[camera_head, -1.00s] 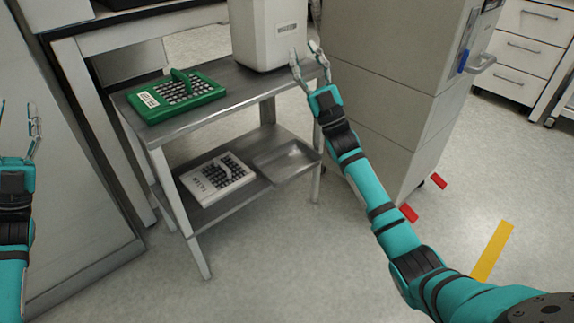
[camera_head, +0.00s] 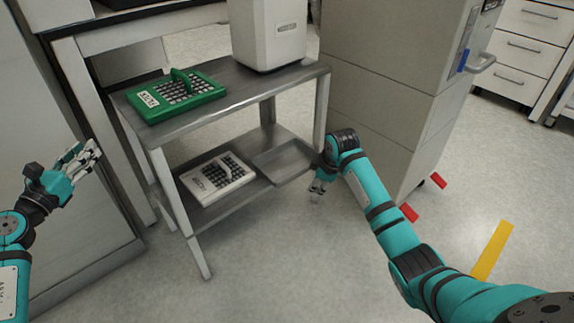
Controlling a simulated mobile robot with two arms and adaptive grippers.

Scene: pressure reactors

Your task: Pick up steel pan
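The steel pan (camera_head: 284,161) is a shallow grey tray on the right half of the cart's lower shelf. My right gripper (camera_head: 317,190) points down beside the cart's right front leg, close to the pan's right end. Its fingers are small and partly blurred against the floor, and I cannot tell how far apart they are. I see no contact with the pan. My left gripper (camera_head: 88,155) is at the left, in front of the grey cabinet, well away from the pan. Its fingers look spread and hold nothing.
A white rack (camera_head: 218,178) lies left of the pan on the lower shelf. A green rack (camera_head: 177,95) and a white device (camera_head: 268,35) stand on the cart's top shelf (camera_head: 232,88). A tall grey cabinet (camera_head: 385,90) stands close on the right. The floor in front is clear.

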